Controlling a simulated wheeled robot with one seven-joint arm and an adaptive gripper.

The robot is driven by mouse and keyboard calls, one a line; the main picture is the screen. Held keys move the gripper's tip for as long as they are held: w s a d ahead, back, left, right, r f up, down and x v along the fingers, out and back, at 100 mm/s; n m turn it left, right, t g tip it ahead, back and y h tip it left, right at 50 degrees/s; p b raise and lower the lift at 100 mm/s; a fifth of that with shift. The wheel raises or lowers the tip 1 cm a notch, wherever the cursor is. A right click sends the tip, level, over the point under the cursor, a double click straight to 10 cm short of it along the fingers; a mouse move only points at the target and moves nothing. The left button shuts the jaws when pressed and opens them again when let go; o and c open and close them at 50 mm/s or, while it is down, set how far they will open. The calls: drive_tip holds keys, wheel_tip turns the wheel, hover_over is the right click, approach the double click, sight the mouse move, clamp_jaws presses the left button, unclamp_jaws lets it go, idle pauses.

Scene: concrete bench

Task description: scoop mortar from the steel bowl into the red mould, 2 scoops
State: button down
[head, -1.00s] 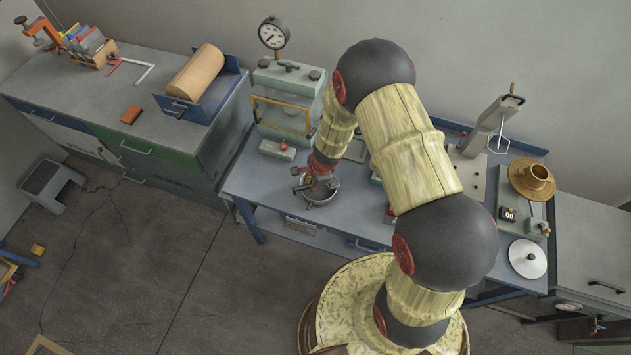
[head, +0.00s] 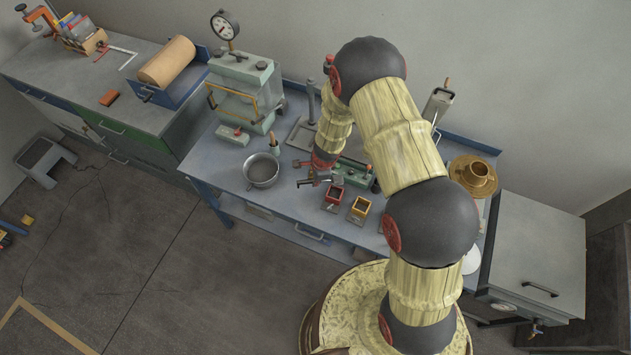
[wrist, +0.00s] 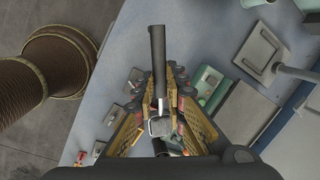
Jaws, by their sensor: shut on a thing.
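The steel bowl (head: 262,171) stands on the blue bench in the head view, with grey inside it. The red mould (head: 333,196) is a small open box to its right. My gripper (head: 313,179) is above the bench between bowl and mould, nearer the mould and a little behind it. In the wrist view my gripper (wrist: 160,98) is shut on the scoop, whose dark handle (wrist: 157,55) and small grey pan (wrist: 160,127) show between the fingers. I cannot tell whether the pan carries mortar. The scoop is not clear in the head view.
A green device (head: 352,176) lies behind the moulds. A press with a dial (head: 241,90) stands behind the bowl, and a brass pan (head: 473,176) is at the right. Bench in front of the bowl is clear.

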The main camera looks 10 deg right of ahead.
drive_tip(key=shift+w+a+f+b, duration=0.15)
drive_tip(key=shift+w+a+b, duration=0.1)
drive_tip(key=shift+b, duration=0.2)
drive_tip(key=shift+s+d+b, duration=0.1)
drive_tip(key=shift+d+b, duration=0.25)
drive_tip(key=shift+b, duration=0.5)
drive_tip(key=shift+y+b, duration=0.4)
drive_tip(key=shift+b, duration=0.55)
drive_tip(key=shift+b, duration=0.4)
drive_tip(key=y+b, duration=0.1)
drive_tip(key=b, duration=0.2)
drive_tip(key=shift+d+b, duration=0.35)
